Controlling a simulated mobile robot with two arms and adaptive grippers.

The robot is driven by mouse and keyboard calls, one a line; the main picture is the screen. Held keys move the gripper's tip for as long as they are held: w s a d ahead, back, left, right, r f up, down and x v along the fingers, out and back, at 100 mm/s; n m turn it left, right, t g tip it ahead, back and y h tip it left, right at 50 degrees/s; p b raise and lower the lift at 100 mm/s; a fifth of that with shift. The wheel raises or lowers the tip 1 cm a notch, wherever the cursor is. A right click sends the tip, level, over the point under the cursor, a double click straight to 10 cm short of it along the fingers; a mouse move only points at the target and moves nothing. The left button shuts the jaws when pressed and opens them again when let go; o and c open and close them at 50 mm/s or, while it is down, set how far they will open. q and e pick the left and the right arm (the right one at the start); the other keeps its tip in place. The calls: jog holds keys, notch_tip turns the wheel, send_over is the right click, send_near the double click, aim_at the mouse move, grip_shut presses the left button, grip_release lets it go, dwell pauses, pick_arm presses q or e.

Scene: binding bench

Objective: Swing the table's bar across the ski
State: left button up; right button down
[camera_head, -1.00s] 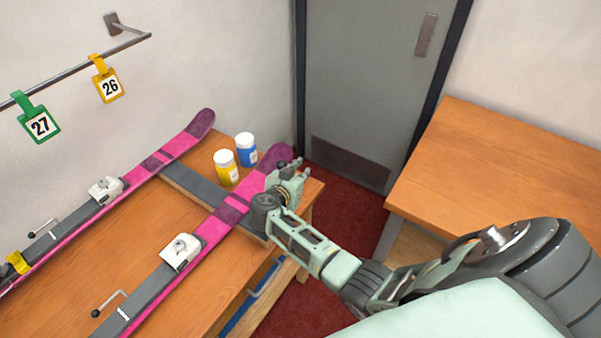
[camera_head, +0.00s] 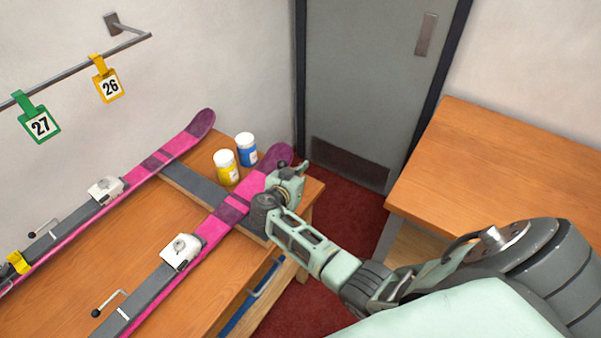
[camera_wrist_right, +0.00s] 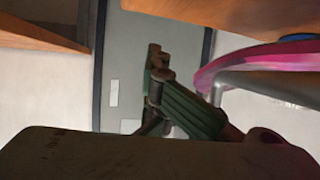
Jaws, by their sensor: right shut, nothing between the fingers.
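The nearer pink ski (camera_head: 222,212) lies on the wooden bench (camera_head: 150,245) with a white binding (camera_head: 181,252) on it. A thin bent metal bar (camera_head: 112,296) with a black knob stands by its near end; I cannot tell whether it crosses the ski. My right gripper (camera_head: 300,170) is shut and empty by the ski's tip, at the bench's far right corner; contact is unclear. In the right wrist view, a finger (camera_wrist_right: 155,70) shows, with a pink curved edge (camera_wrist_right: 225,65) and a grey rod (camera_wrist_right: 265,82) at right. My left gripper is not in view.
A second pink ski (camera_head: 185,138) lies farther back, with a similar knobbed bar (camera_head: 44,228). A yellow jar (camera_head: 226,168) and a blue jar (camera_head: 246,150) stand between the tips. Another wooden table (camera_head: 500,160) stands at right, beyond red floor (camera_head: 345,200).

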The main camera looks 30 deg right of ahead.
jog(key=c, duration=2.5)
grip_release()
jog(key=o, duration=0.7)
jog(key=v, duration=1.2)
